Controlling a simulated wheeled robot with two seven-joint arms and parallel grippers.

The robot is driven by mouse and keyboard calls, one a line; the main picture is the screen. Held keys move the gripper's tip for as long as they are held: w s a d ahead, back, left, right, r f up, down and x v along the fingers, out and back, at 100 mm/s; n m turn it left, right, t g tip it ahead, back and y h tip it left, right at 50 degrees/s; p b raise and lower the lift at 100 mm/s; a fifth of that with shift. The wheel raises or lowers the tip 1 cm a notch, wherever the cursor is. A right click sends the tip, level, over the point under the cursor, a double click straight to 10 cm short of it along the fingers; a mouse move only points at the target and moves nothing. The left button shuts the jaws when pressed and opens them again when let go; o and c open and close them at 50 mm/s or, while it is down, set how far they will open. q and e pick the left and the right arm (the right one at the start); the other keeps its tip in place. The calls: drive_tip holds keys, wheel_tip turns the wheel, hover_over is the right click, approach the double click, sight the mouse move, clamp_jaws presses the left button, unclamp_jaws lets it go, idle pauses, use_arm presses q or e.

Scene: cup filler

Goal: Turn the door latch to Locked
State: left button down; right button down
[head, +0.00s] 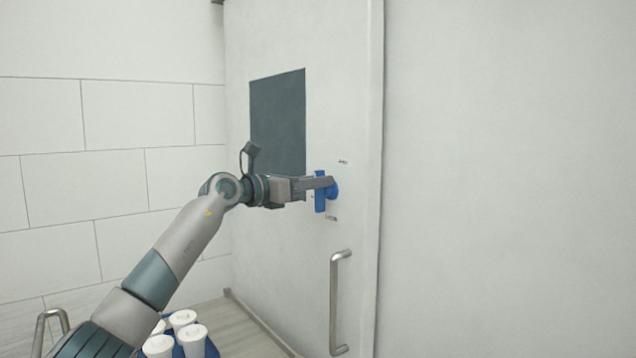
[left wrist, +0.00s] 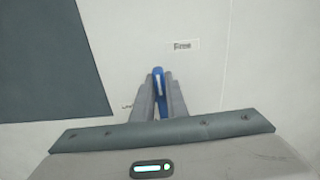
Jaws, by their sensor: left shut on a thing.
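The blue door latch (head: 320,191) is on the white door (head: 350,120), right of the dark window panel. Its handle stands upright in the head view. My left gripper (head: 327,183) is at the latch, its fingers shut on the blue handle. In the left wrist view the handle (left wrist: 158,80) shows between the two fingers (left wrist: 158,98). A small label (left wrist: 182,45) sits above the latch, and another is partly hidden at its left; their words are too small to read surely. My right gripper is not in view.
A steel pull handle (head: 336,300) is on the door below the latch. Several white lidded cups (head: 184,318) stand in a blue holder at the lower left, below my left arm. A metal rail (head: 45,322) is at the far lower left. A plain wall fills the right.

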use_arm(q)
drive_tip(key=shift+w+a+n, duration=0.1)
drive_tip(key=shift+a+n, duration=0.05)
drive_tip(key=shift+n, duration=0.55)
drive_tip(key=shift+w+a+f+n+p, duration=0.3)
drive_tip(key=shift+n+p, duration=0.85)
drive_tip(key=shift+n, duration=1.6)
drive_tip(key=shift+w+a+f+n+p, duration=0.35)
drive_tip(key=shift+n+p, duration=0.75)
drive_tip(key=shift+n, duration=1.6)
drive_tip(key=shift+w+f+n+p, duration=0.35)
drive_tip(key=shift+n+p, duration=0.8)
drive_tip(key=shift+n, duration=1.6)
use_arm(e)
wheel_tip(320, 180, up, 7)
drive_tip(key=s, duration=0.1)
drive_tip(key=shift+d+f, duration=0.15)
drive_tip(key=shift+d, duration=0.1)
use_arm(q)
drive_tip(key=shift+s+f, duration=0.1)
drive_tip(key=shift+s, duration=0.05)
drive_tip(key=c, duration=1.8)
unclamp_jaws()
drive_tip(key=shift+f, duration=0.1)
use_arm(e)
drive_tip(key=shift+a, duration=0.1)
